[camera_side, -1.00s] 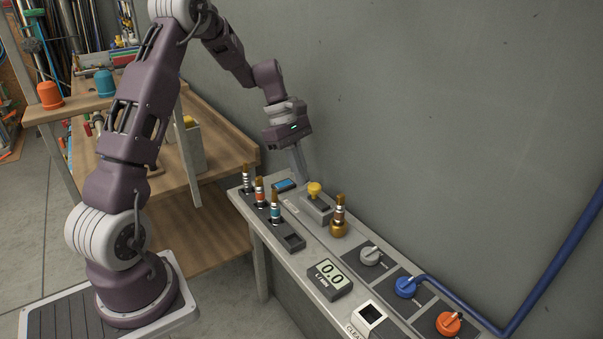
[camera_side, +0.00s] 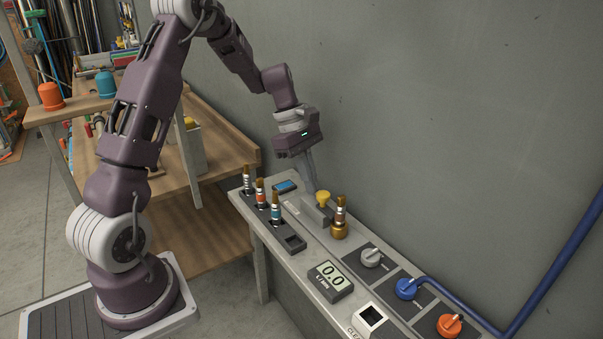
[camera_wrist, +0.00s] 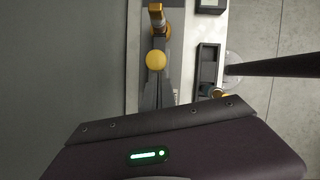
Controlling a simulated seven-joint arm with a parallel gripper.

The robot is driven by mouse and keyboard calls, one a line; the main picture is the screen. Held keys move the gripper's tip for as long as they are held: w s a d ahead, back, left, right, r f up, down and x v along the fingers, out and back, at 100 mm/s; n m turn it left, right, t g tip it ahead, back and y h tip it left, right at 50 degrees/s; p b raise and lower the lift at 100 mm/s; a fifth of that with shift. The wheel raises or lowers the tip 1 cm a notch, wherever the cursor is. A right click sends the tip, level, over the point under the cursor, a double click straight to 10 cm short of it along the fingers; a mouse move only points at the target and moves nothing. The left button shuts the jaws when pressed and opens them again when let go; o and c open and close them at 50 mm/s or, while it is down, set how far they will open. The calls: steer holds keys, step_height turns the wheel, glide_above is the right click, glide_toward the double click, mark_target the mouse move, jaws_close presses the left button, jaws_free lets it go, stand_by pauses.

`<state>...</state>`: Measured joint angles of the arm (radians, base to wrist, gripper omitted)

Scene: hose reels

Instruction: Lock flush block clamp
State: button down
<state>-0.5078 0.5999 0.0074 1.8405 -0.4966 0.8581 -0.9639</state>
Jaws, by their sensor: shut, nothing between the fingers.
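The clamp is a grey block (camera_side: 316,215) with a yellow knob (camera_side: 323,197), standing on the grey bench. A brass-coloured fitting (camera_side: 339,228) with a white-and-red banded connector (camera_side: 341,208) upright in it stands just right of the clamp. My gripper (camera_side: 313,190) is shut and empty, its fingers pointing down at the left side of the yellow knob. In the wrist view the yellow knob (camera_wrist: 156,60) lies just beyond the fingertips, with the brass fitting (camera_wrist: 156,17) behind it. I cannot tell whether fingers and knob touch.
Several banded connectors stand in a dark rack (camera_side: 263,207) at the bench's left edge. Grey, blue (camera_side: 406,288) and orange (camera_side: 449,323) knobs lie to the right. The wall stands close behind the bench.

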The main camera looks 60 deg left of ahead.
steer(key=a, duration=0.1)
steer(key=s+a, duration=0.1)
steer(key=a, duration=0.1)
steer(key=shift+a, duration=0.15)
steer(key=v, duration=1)
steer(key=shift+a, duration=0.3)
steer(key=s+d+r+m+y, duration=0.2)
steer(key=s+d+r+m, duration=0.4)
steer(key=d, duration=0.4)
steer(key=s+d+m+t+y, duration=0.1)
steer(key=s+d+m+t, duration=0.1)
steer(key=s+d+m, duration=0.3)
steer(key=s+d+m+t+y, duration=0.1)
steer(key=s+d+m, duration=0.4)
steer(key=s+m, duration=0.5)
steer(key=shift+s+t, duration=0.7)
steer(key=shift+s, duration=0.4)
steer(key=shift+d, duration=0.1)
